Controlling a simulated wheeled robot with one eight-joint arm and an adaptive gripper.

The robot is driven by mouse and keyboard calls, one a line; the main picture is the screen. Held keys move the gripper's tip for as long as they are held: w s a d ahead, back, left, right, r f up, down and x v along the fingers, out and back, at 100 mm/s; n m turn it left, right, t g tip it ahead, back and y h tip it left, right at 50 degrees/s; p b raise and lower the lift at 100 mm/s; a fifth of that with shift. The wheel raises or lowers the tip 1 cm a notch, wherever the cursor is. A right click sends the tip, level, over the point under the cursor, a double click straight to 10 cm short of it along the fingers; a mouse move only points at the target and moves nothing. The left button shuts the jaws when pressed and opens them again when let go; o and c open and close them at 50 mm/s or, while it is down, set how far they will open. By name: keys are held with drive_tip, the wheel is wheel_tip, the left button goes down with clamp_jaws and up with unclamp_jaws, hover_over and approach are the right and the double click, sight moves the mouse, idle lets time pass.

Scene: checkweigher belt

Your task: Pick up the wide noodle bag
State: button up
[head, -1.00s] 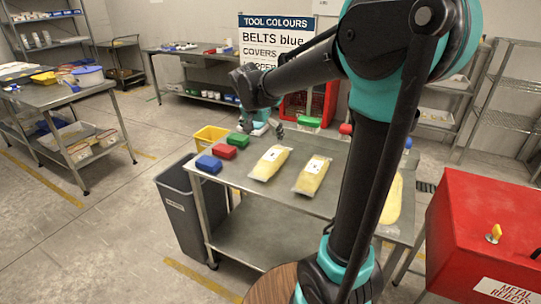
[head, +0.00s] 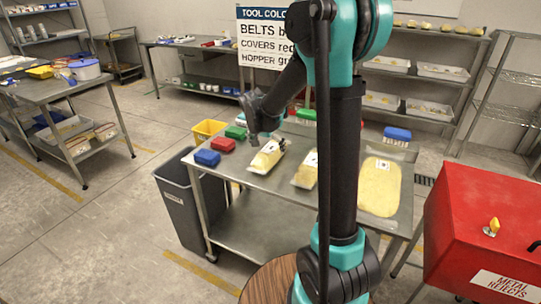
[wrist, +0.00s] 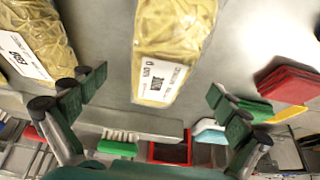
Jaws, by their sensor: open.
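Three clear bags of yellow noodles lie on a steel table. The left bag (head: 266,158) and the middle bag (head: 304,175) are narrow with white labels. The right bag (head: 380,187) is bigger and broader. I cannot tell from the labels which is the wide noodle bag. My gripper (head: 264,138) is just above the far part of the left bag. In the wrist view my open gripper (wrist: 158,92) has its fingers apart, with the left bag (wrist: 175,35) between and beyond them. The middle bag (wrist: 38,35) shows at the left there. Nothing is held.
Blue (head: 207,158), red (head: 222,145) and green (head: 236,132) blocks lie along the table's left edge. A red metal rejects box (head: 485,230) stands at the right.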

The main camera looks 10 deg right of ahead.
sight(269, 150)
drive_tip(key=shift+x, duration=2.35)
drive_tip(key=shift+w, duration=0.15)
drive_tip(key=shift+c, duration=0.3)
drive_tip(key=shift+r, duration=0.1)
drive_tip(key=c, duration=1.7)
